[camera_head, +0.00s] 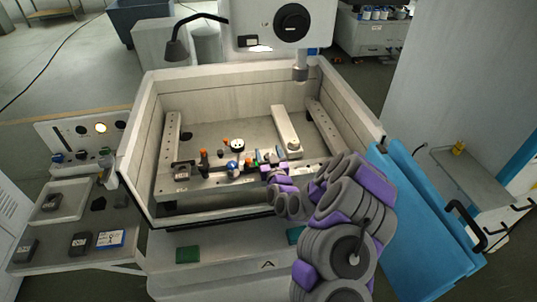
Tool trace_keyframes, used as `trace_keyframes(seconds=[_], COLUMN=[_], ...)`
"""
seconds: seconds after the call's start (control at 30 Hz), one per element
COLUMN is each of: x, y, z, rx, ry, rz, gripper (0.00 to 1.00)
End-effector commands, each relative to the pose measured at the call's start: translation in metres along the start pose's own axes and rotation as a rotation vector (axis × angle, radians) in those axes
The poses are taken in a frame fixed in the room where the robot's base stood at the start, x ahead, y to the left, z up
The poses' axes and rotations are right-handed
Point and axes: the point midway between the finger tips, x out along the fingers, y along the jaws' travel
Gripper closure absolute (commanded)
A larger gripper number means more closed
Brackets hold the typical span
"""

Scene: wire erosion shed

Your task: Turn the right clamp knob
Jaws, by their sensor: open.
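The worktank (135,150) of the machine stands open in front of me. A pale clamp bar (285,125) lies in its right half, with a small round knob-like part (294,146) at its near end. I cannot tell for sure whether this is the right clamp knob. A white round part with dark and red marks (238,145) sits further left. My gripper (268,171) is open at the end of my grey and purple arm, just in front of small coloured parts on the near rail. Its fingers are small and partly hidden, and my arm covers the rail's right end.
The near rail (215,180) carries several small parts, including an orange and black one (204,158). The machine head (300,72) hangs above the tank's back edge. A blue panel (425,220) stands right of my arm. A side shelf (75,260) holds dark blocks at left.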

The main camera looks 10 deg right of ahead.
Motion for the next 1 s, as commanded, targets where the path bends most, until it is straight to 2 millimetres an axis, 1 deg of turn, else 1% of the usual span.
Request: trace_keyframes(seconds=[0.17,0.27,0.47,0.77,0.83,1.0], x=[-0.004,-0.013,-0.04,-0.087,-0.091,-0.1], y=[0.001,0.002,0.002,0.001,0.001,0.001], z=[0.0,-0.001,0.0,0.001,-0.002,-0.003], rx=[0.0,0.002,0.002,0.001,-0.002,-0.003], ry=[0.0,0.001,-0.002,-0.003,-0.005,-0.004], rz=[0.001,0.002,0.002,0.002,0.0,0.0], gripper=[0.3,0.3,0.3,0.3,0.3,0.3])
